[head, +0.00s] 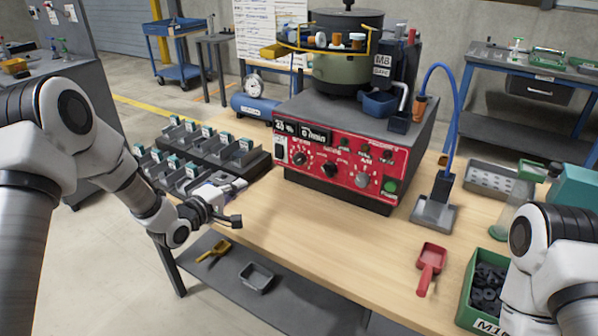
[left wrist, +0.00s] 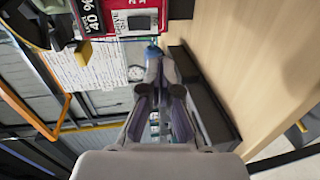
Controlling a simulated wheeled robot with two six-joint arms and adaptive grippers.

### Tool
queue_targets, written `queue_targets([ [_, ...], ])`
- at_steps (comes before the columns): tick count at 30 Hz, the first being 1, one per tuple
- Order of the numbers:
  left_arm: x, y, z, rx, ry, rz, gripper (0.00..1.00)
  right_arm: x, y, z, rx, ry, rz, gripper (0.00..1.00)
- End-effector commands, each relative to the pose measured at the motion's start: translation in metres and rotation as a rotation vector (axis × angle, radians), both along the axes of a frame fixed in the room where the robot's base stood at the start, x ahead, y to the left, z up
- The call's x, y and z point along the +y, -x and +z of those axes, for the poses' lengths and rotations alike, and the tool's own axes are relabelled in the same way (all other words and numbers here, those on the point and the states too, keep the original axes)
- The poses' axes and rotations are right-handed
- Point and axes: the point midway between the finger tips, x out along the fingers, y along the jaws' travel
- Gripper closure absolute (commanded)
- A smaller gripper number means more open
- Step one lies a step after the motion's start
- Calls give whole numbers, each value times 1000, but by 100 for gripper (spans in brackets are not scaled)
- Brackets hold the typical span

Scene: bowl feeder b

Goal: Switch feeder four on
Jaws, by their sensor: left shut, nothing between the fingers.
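The bowl feeder's red control panel (head: 345,165) faces me on the wooden table, with dials, small displays and several buttons. I cannot tell the switch position. A green bowl (head: 345,72) stands on the feeder. My left gripper (head: 238,202) is left of and in front of the panel, apart from it. Its fingers (left wrist: 153,52) are shut and empty. My right gripper is out of view.
A black rack (head: 200,150) with several small teal-topped items lies behind my left gripper. A red scoop (head: 431,264), a green bin (head: 465,308) and a blue-cabled stand (head: 436,212) occupy the right side. The table in front of the panel is clear.

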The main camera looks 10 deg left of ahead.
Motion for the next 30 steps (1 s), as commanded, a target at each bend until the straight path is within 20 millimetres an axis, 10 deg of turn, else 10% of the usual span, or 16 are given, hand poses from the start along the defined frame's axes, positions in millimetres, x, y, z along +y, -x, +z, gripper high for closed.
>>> queue_targets([
  [16,0,-16,12,-28,51,-1,100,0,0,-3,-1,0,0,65],
  [30,-34,-105,0,-28,51,-2,100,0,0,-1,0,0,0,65],
])
